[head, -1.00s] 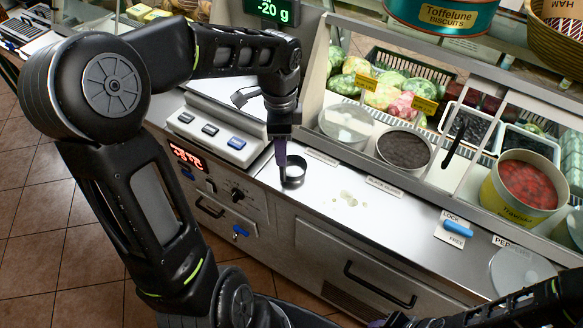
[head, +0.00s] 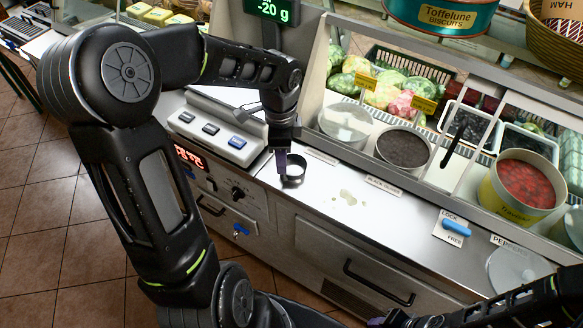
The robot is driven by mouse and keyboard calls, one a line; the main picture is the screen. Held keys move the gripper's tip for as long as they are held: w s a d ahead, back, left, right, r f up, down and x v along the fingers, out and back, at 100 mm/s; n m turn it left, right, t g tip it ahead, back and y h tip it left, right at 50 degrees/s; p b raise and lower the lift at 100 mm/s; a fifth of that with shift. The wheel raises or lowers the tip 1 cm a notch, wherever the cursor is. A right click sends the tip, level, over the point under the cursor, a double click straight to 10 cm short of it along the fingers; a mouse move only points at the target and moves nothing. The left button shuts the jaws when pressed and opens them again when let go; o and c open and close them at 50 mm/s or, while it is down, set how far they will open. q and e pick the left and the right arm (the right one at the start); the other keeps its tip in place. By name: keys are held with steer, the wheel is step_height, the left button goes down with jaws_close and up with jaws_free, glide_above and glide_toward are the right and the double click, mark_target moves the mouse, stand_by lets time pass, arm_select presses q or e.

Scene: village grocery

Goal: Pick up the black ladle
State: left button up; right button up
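A small black round cup (head: 294,180), which looks like the bowl of the black ladle, rests on the steel counter just right of the scale. No separate handle can be made out. My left gripper (head: 282,172) points down at the cup's left side, its purple fingertip overlapping the rim in the picture. The fingers are seen edge-on, so I cannot tell their gap or whether they touch the cup. My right gripper (head: 378,322) shows only in part at the bottom edge, low in front of the counter.
The scale (head: 215,130) with its green display (head: 272,10) stands left of the cup. Glass-fronted tubs, including dark (head: 404,148) and red (head: 526,184) ones, line the back.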

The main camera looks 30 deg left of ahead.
arm_select(q)
jaws_close()
stand_by(1.1)
